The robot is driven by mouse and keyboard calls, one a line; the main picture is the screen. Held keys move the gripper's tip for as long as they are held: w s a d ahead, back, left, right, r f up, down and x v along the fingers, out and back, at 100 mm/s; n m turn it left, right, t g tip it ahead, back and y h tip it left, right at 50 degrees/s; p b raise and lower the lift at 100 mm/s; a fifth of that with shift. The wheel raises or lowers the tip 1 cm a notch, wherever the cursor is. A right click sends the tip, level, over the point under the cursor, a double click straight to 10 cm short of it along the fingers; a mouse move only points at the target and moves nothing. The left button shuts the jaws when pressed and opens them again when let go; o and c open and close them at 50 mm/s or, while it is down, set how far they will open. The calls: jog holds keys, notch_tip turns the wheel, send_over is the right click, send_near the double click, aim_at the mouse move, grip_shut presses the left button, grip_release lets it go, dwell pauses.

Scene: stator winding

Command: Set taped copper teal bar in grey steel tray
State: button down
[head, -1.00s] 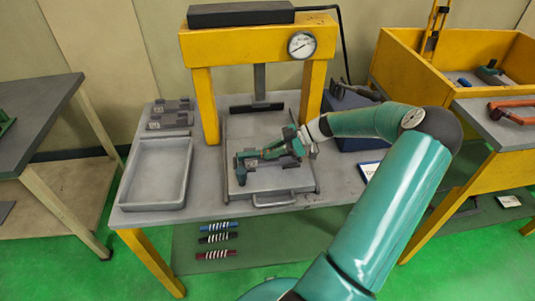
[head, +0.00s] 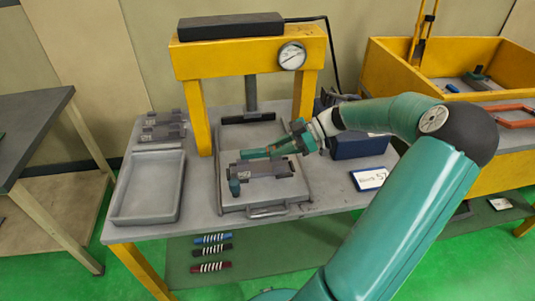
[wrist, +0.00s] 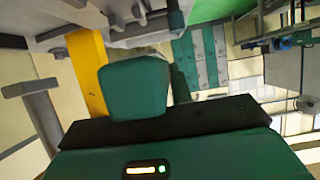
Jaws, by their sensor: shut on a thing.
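My gripper (head: 296,143) is over the press bed, seen from the side, and shut on a teal bar (head: 256,153). The bar reaches left from the jaws, just above or behind a dark grey forming block; I cannot tell whether they touch. A short teal piece (head: 234,187) shows at the block's left end; I cannot tell whether it belongs to the bar. In the wrist view a teal block (wrist: 135,88) stands in front of the palm; bar or finger is unclear. The empty grey steel tray (head: 117,207) lies on the table, left of the press.
The yellow press frame (head: 195,110) rises around the press bed (head: 295,190). Dark blocks (head: 163,130) sit behind the tray. A blue box (head: 355,146) and a label card (head: 369,179) are at right. Striped rods (head: 211,252) lie below; a yellow bin (head: 400,75) stands right.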

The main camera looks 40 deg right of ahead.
jog(key=s+r, duration=0.3)
jog(key=s, duration=0.5)
jog(key=shift+d+r, duration=0.15)
jog(key=shift+d, duration=0.05)
